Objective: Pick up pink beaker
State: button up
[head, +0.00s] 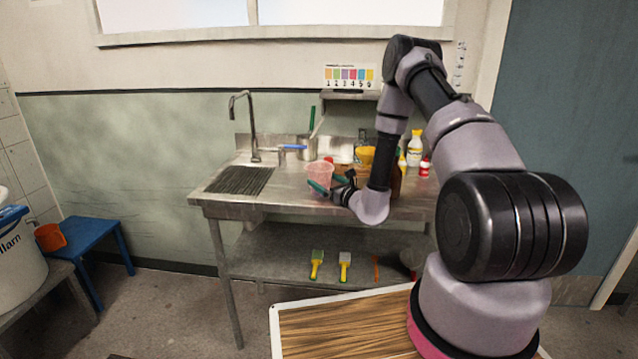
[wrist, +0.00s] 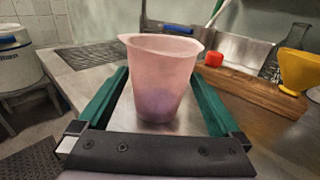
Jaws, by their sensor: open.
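The pink beaker (head: 319,173) stands upright on the steel counter near its front edge. In the wrist view the beaker (wrist: 162,80) is between the two green fingers of my gripper (wrist: 160,105). The fingers are open, one on each side of it, and a small gap shows on both sides. In the head view my gripper (head: 325,187) reaches in from the right at the beaker's height. The lower part of the beaker is partly hidden by a finger there.
A wooden board (wrist: 252,90) with a red cap (wrist: 214,59) and a yellow cup (wrist: 303,72) is behind right. A metal pot (head: 307,147) and tap (head: 252,125) stand behind. Bottles (head: 415,148) are at right. The ridged drainer (head: 240,180) at left is clear.

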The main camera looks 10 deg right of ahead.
jog(key=shift+x, duration=3)
jog(key=c, duration=1)
jog(key=shift+r, duration=0.2)
